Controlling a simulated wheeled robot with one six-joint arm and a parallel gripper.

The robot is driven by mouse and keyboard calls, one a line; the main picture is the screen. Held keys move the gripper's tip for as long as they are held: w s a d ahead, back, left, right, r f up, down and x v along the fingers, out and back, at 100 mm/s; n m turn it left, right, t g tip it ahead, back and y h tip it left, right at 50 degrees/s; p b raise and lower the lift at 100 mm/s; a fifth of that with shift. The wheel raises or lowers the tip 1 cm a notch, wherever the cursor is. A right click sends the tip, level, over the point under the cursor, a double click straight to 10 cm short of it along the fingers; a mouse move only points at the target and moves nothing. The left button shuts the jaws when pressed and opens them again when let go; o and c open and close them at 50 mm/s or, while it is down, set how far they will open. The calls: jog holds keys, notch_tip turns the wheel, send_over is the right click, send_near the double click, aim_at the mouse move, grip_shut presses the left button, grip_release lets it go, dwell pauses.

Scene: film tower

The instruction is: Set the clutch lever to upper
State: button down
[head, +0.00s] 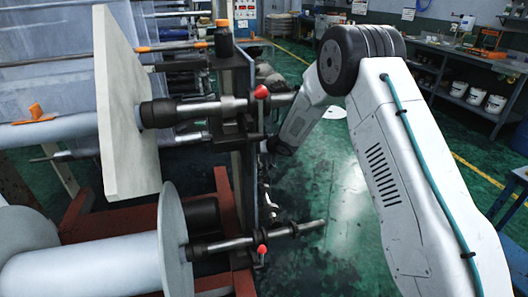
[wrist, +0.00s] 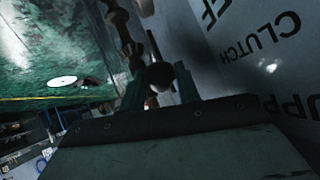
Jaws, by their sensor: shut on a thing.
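The clutch lever's dark round knob (wrist: 159,76) shows in the wrist view, in front of a grey panel (wrist: 235,75) with the upside-down word CLUTCH. My gripper (wrist: 158,91) has its two greenish fingers on either side of the knob and is shut on it. The lever's shaft and its exact angle are too dark to tell. Partly cut-off letters, which look like UPP, stand at the right edge of the panel. In the head view my arm reaches down behind the machine's upright plate, and the gripper and clutch lever cannot be made out there.
In the head view two red-knobbed levers, one upper (head: 261,91) and one lower (head: 262,249), sit by the roll shafts. A large pale square plate (head: 125,110) and a film roll (head: 90,262) stand left. Green floor (head: 345,215) is open beside the machine. A workbench (head: 460,60) stands behind.

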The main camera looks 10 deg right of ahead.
dwell(0.3)
jog(key=c, duration=1.3)
grip_release()
jog(key=shift+c, duration=0.2)
jog(key=v, duration=0.7)
jog(key=shift+s+d+r, duration=0.2)
jog(key=shift+s+r, duration=0.05)
jog(key=shift+r, duration=0.05)
